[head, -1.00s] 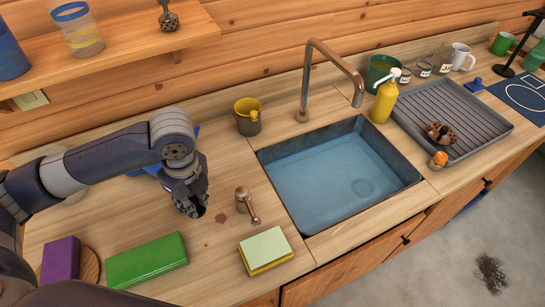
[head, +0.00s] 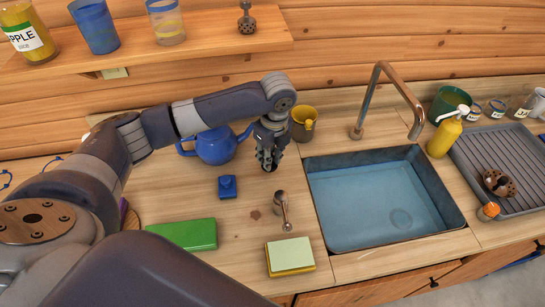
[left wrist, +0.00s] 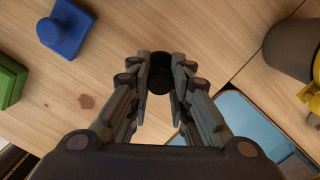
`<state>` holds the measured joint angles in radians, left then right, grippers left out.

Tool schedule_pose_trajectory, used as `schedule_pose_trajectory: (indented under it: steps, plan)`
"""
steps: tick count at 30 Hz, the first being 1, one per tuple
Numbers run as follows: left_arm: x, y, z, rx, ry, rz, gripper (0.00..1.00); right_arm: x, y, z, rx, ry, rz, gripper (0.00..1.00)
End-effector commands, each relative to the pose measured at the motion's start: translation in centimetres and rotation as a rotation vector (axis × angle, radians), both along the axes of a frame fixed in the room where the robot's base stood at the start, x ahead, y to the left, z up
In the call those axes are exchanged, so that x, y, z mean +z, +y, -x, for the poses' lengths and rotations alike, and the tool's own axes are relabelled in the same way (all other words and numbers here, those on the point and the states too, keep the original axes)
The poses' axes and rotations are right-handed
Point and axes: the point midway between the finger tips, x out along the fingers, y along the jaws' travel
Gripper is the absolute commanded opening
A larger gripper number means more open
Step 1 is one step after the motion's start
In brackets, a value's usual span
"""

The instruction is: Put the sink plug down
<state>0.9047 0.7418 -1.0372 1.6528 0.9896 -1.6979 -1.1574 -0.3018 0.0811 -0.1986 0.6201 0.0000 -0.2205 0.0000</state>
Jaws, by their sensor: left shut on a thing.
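My left gripper (head: 267,162) points down over the counter left of the sink, just left of the yellow-and-brown mug. Its fingers are closed around a small dark round piece, which I take for the sink plug (left wrist: 158,78); it shows between the fingertips in the left wrist view, partly covered by them. Whether the plug touches the wood or hangs just above it I cannot tell. The blue sink basin (head: 375,205) is to the right, with a dark round drain mark in its floor. My right gripper is out of view.
The mug (head: 304,123) stands close right of the gripper. A blue teapot (head: 215,145), blue knobbed block (head: 227,187), metal lever (head: 281,204), green box (head: 185,234) and sponge (head: 290,256) surround it. Bare wood lies between block and lever.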

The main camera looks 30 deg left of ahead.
Motion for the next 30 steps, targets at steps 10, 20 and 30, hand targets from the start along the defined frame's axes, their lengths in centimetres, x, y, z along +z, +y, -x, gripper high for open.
schedule_pose_trajectory:
  steps: [10,20,30]
  plan:
    - [-1.3,0.0,-1.7,-0.001,0.005,-0.002,0.00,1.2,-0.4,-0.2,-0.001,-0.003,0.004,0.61]
    - [-3.7,0.0,-1.8,-0.002,-0.001,-0.001,0.00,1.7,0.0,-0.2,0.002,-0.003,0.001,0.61]
    - [-4.0,0.0,-1.7,-0.001,0.000,-0.001,0.39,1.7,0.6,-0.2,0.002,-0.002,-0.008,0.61]
